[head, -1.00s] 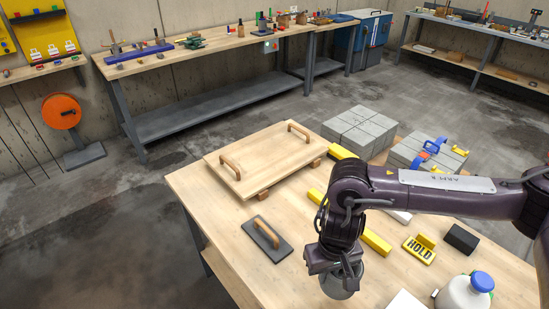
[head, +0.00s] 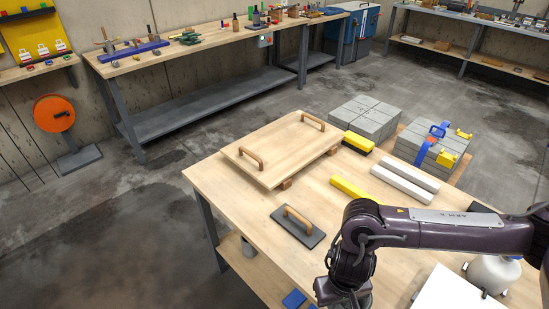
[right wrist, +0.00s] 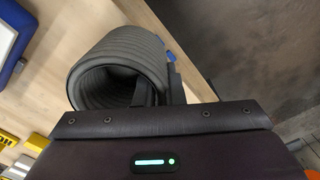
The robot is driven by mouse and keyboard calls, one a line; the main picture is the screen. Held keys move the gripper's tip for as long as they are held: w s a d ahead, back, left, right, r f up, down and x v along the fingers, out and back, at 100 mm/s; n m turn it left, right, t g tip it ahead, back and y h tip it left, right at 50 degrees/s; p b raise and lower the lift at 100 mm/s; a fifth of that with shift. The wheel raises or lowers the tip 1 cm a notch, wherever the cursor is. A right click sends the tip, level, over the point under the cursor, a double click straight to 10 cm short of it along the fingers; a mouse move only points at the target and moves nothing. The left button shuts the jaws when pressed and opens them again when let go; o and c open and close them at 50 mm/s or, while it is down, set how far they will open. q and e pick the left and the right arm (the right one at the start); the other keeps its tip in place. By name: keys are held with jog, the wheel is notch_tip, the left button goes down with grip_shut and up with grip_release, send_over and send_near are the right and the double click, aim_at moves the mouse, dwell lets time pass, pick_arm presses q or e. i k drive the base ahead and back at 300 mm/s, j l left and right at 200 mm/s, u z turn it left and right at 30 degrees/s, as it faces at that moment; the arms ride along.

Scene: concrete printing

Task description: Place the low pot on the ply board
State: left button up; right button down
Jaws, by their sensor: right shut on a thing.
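The low pot (right wrist: 118,68) is a grey, ribbed, hollow round vessel, seen in the right wrist view with its dark opening facing the camera. My right gripper (right wrist: 158,88) is shut on its wall, one finger inside the opening and one outside. In the head view my right gripper (head: 343,298) is at the bottom edge, and the pot is cut off or hidden there. The ply board (head: 285,148), pale with two wooden handles, lies raised on blocks at the table's far left, well apart from the gripper. My left gripper is not in view.
A grey float with a wooden handle (head: 298,228) lies between the board and my right arm. A yellow bar (head: 355,189), pale bars (head: 405,184) and a yellow-black brush (head: 358,142) lie right of the board. A white jug (head: 492,273) stands at lower right.

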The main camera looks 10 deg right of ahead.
aim_at(284, 142)
jog(key=i+j+z, duration=0.2)
jog(key=i+j, duration=0.15)
jog(key=j, duration=0.25)
jog(key=i+j+z, duration=0.25)
jog(key=j, duration=0.4)
jog(key=i+j+z, duration=0.1)
jog(key=i+j, duration=0.15)
jog(key=i+j+z, duration=0.1)
jog(key=j, duration=0.4)
